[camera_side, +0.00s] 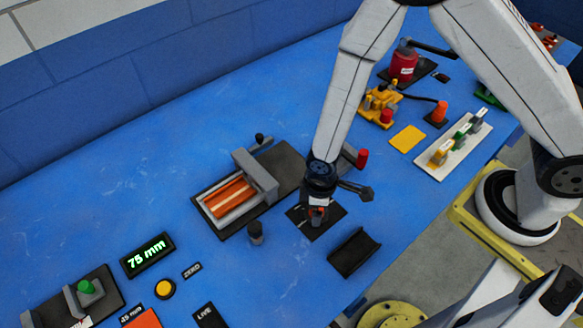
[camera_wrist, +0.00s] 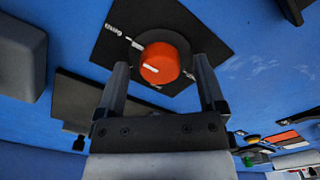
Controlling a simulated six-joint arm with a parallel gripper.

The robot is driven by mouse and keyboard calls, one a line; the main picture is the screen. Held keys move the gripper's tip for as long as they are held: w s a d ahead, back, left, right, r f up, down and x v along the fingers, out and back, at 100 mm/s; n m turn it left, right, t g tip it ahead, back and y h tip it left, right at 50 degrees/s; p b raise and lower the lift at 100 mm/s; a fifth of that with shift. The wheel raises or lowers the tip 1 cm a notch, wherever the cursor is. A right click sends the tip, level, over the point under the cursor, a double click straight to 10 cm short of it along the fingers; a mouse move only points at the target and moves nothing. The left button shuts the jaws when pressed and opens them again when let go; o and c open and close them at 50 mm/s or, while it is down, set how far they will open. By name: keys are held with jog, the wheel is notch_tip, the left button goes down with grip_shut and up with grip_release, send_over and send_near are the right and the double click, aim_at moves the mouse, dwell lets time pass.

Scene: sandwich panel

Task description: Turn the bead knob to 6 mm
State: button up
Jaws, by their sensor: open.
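The bead knob (camera_wrist: 163,62) is a round orange-red knob with a white pointer line on a black plate (camera_wrist: 205,25). My gripper (camera_wrist: 161,70) is open, with one finger on each side of the knob. I cannot tell whether they touch it. In the side view my gripper (camera_side: 318,202) hangs over the plate (camera_side: 328,224) and mostly hides the knob.
A grey clamp fixture (camera_side: 258,177) with an orange-red striped piece stands left of my gripper. A dark post (camera_side: 255,233) and a black trough (camera_side: 354,252) stand close by. A display (camera_side: 147,255) reads 75 mm.

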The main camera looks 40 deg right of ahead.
jog(key=shift+r, duration=0.15)
jog(key=shift+r, duration=3.75)
jog(key=d+r+m+t, duration=0.2)
jog(key=d+r+m, duration=0.6)
jog(key=d+r, duration=0.4)
jog(key=shift+s+d+r+m+t, duration=0.15)
jog(key=shift+s+d+m+t, duration=0.25)
jog(key=shift+d, duration=1.65)
